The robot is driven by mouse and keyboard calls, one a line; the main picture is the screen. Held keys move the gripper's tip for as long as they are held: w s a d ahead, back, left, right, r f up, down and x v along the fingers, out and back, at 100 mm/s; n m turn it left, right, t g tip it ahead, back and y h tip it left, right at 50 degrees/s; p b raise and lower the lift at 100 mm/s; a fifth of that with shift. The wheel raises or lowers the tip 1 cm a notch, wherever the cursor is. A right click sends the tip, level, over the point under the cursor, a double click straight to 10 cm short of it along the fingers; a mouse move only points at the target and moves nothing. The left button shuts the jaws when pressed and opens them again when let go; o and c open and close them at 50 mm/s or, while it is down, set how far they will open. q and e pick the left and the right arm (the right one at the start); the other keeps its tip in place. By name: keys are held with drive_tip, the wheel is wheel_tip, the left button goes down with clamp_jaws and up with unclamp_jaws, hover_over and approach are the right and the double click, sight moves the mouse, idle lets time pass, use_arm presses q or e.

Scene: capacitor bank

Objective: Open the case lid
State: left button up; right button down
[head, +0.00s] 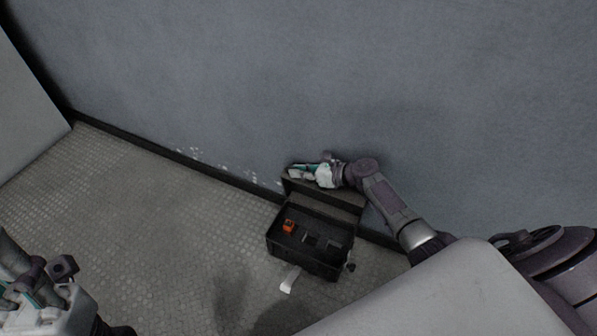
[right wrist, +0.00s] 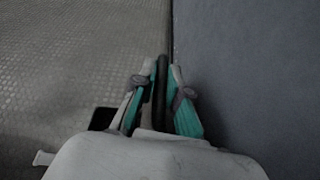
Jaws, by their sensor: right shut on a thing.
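The dark case (head: 300,258) stands on the floor by the wall, and its inside shows. Its lid (head: 335,199) is raised at the back, close to the wall. My right gripper (head: 301,172) is at the lid's upper edge. In the right wrist view, the teal fingers of this gripper (right wrist: 162,78) are on both sides of a thin dark edge (right wrist: 161,92), which looks like the lid's rim. My left gripper (head: 45,282) is at the lower left, away from the case; its finger gap is not clear.
An orange item (head: 288,225) and several dark items lie in the case. A white tag-like piece (head: 290,279) is at the case's front. The grey wall (head: 300,80) is close behind the lid. The patterned floor (head: 130,215) left of the case is clear.

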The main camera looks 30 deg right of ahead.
drive_tip(key=shift+s+d+f, duration=0.2)
drive_tip(key=shift+d+f, duration=0.05)
drive_tip(key=shift+f, duration=0.1)
drive_tip(key=c, duration=1.5)
unclamp_jaws()
drive_tip(key=shift+r, duration=0.15)
drive_tip(key=v, duration=1.2)
drive_tip(key=shift+a, duration=0.1)
